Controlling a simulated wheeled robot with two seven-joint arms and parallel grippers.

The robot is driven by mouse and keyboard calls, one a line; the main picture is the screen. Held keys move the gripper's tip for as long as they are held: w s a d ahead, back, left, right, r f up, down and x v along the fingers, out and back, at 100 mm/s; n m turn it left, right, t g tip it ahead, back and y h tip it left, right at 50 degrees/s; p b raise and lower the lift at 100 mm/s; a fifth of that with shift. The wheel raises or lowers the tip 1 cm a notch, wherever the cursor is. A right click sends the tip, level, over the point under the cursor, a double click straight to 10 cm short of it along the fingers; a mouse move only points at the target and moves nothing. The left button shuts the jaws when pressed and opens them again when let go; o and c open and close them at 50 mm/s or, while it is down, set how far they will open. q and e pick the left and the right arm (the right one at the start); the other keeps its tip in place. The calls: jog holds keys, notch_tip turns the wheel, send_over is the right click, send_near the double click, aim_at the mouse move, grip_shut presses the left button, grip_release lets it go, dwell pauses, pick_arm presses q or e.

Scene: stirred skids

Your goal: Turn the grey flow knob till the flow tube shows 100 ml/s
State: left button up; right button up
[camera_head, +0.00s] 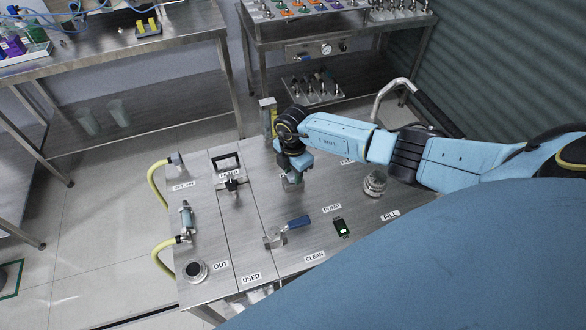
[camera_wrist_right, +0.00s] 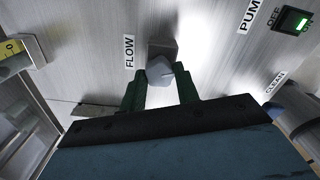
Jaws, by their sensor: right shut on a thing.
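The grey flow knob (camera_wrist_right: 160,70) sits by the FLOW label in the right wrist view. My right gripper (camera_wrist_right: 160,86) has its two green fingers on either side of the knob and is shut on it. In the head view my right gripper (camera_head: 292,181) reaches down to the skid top, and the wrist hides most of the knob. The flow tube (camera_head: 269,117) stands upright behind the gripper with a yellow strip. Part of a yellow scale (camera_wrist_right: 12,49) shows at the left of the wrist view. No flow reading is legible. My left gripper is not in view.
The steel skid top carries a blue-handled valve (camera_head: 298,222), a lit green pump switch (camera_head: 342,228), a round FILL cap (camera_head: 375,183) and an OUT port (camera_head: 195,271). The top is bare between the fittings.

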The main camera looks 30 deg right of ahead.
jog(key=o, duration=1)
jog(key=shift+r, duration=0.1)
notch_tip(320, 180, up, 13)
jog(key=shift+r, duration=0.15)
dwell(0.3)
